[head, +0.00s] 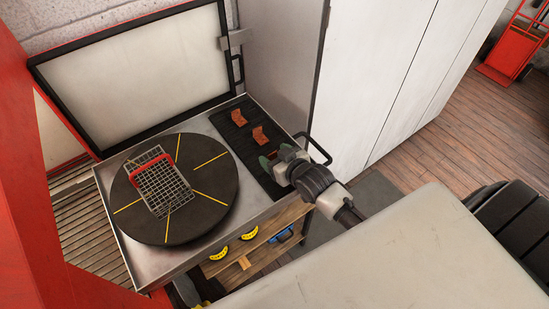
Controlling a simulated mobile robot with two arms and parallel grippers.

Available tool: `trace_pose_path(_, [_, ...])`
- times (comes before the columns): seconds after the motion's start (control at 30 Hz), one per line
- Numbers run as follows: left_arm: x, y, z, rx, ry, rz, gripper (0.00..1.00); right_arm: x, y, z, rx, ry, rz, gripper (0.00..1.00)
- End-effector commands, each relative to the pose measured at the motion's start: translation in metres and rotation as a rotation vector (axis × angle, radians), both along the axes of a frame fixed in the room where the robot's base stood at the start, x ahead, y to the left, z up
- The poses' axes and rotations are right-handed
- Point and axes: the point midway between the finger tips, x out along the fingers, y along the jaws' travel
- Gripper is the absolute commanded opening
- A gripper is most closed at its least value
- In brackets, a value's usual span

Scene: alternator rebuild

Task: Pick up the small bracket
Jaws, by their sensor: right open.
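Two orange-brown brackets lie on a black ribbed mat (233,134) along the right side of a metal-topped table. One bracket (239,118) is farther back, and another bracket (260,135) is nearer my right gripper. A reddish-brown patch shows between the gripper's fingers; it may be another bracket, mostly hidden. I cannot tell for certain which one is the small bracket. My right gripper (275,155) is over the near part of the mat, its green-tipped fingers open. I cannot tell whether it touches anything. My left gripper is not in view.
A round black turntable (210,196) with yellow lines carries a wire basket with a red band (152,160). A framed white panel (130,75) stands behind. A white cabinet (375,70) stands right of the table. A wooden shelf below holds yellow and blue items.

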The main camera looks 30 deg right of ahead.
Motion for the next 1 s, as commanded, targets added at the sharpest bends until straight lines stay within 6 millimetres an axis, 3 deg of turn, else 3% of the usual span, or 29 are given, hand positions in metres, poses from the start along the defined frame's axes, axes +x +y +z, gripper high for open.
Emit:
trace_pose_path(0.23, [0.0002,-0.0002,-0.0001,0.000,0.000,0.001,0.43,0.0007,0.0002,-0.0009,0.000,0.000,0.000,0.62])
trace_pose_path(0.6, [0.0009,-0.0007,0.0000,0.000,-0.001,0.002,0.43,0.0007,0.0000,-0.0005,0.000,0.000,0.000,0.09])
trace_pose_path(1.0, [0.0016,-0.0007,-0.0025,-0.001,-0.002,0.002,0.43,0.0012,-0.0002,0.0084,-0.001,-0.002,0.000,0.09])
